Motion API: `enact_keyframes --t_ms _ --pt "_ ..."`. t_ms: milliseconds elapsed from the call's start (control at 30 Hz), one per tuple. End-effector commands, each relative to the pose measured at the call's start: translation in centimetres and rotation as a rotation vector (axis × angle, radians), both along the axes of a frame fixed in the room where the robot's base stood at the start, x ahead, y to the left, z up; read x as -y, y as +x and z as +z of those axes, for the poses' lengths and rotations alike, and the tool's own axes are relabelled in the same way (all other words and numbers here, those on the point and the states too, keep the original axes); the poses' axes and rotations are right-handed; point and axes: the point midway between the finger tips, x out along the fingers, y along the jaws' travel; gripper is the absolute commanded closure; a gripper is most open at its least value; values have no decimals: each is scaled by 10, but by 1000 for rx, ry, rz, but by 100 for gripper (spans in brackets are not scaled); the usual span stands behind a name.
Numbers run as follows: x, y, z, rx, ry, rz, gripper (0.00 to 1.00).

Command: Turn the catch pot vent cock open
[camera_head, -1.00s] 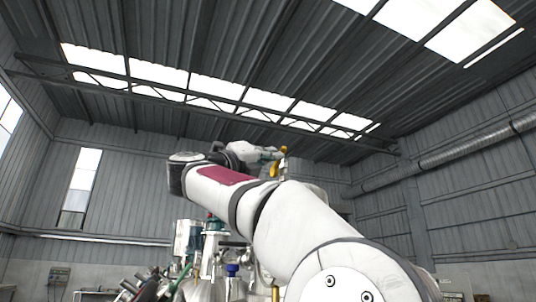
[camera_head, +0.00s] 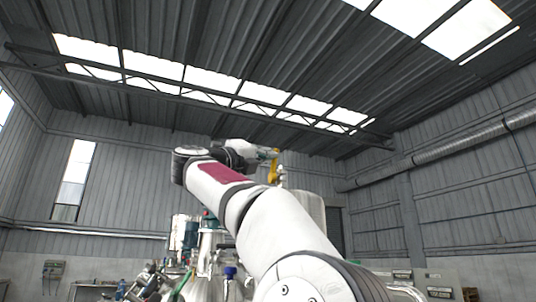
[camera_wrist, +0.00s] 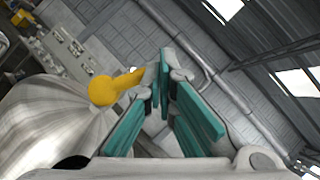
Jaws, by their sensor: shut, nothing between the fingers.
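The yellow lever handle (camera_wrist: 115,88), which looks like the vent cock, stands beside a rounded metal vessel (camera_wrist: 45,125) in the wrist view. I cannot tell for sure that the vessel is the catch pot. My gripper (camera_wrist: 163,68) has teal finger pads and is shut and empty. In the wrist view the handle lies just left of the fingers, its narrow end close to them; I cannot tell whether they touch. In the head view the yellow handle (camera_head: 273,166) shows at the end of my arm, by my gripper (camera_head: 268,154). The cock's body is hidden.
A metal tank (camera_head: 312,207) stands behind my arm in the head view. Several vessels and pipes, one with a blue cap (camera_head: 230,271), crowd the area below my arm. A wall duct (camera_head: 450,148) runs at the right. The space above my arm is open.

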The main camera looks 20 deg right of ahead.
Motion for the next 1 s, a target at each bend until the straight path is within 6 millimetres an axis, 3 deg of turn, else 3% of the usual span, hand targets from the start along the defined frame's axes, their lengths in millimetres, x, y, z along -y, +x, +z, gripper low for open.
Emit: enact_keyframes --t_ms 1000 --pt "1 8 6 1 0 -2 100"
